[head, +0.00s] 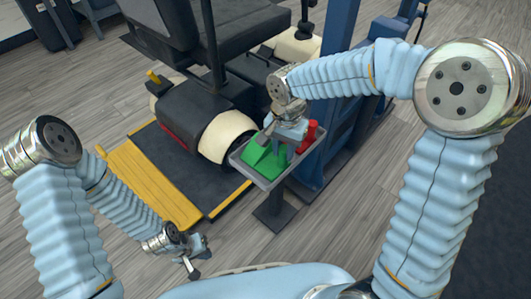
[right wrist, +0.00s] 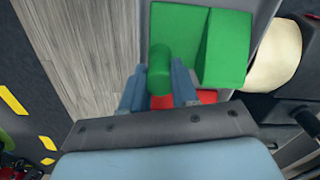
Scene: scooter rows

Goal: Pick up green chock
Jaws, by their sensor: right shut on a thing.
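The green chock (head: 264,158) is a wedge-shaped block on a grey tray (head: 251,175) in the head view. In the right wrist view the green chock (right wrist: 222,50) shows sloped faces and a round green grip. My right gripper (head: 280,142) is over the tray. In the right wrist view my right gripper (right wrist: 160,90) has its blue fingers on either side of the green grip, shut on it. I cannot tell whether the chock is off the tray. My left gripper (head: 193,260) hangs low at the left, away from the tray; its finger gap is unclear.
A red object (head: 309,134) stands beside the green chock in the tray. A dark scooter seat (head: 238,40) and a black platform with a yellow edge (head: 150,185) are behind and left. A blue post (head: 331,110) stands right of the tray.

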